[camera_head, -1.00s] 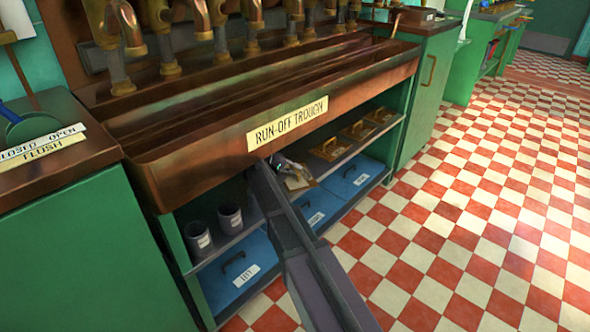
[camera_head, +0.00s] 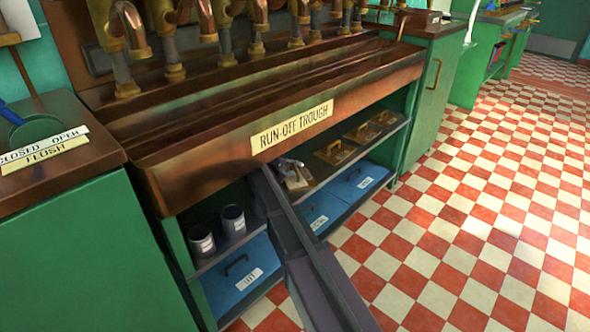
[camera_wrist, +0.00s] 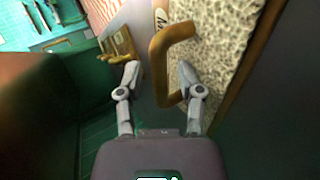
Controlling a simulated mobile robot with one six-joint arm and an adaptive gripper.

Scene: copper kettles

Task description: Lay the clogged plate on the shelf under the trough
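The clogged plate (camera_head: 298,184) appears to lie on the shelf (camera_head: 322,170) under the run-off trough (camera_head: 230,140), partly hidden by my arm. In the wrist view the plate has a pale, pitted crust (camera_wrist: 228,45) and a brass handle (camera_wrist: 158,75). My gripper (camera_wrist: 158,72) has its fingers spread on either side of the handle, with a clear gap on the left; the right finger is close to it. The gripper also shows small under the trough's front in the head view (camera_head: 287,167). Contact under the plate is hard to see.
Several brass plates with handles (camera_head: 335,152) lie to the right on the shelf. Blue labelled lids with handles (camera_head: 240,280) are below. The trough's front overhangs the shelf. The checkered floor (camera_head: 470,230) is clear.

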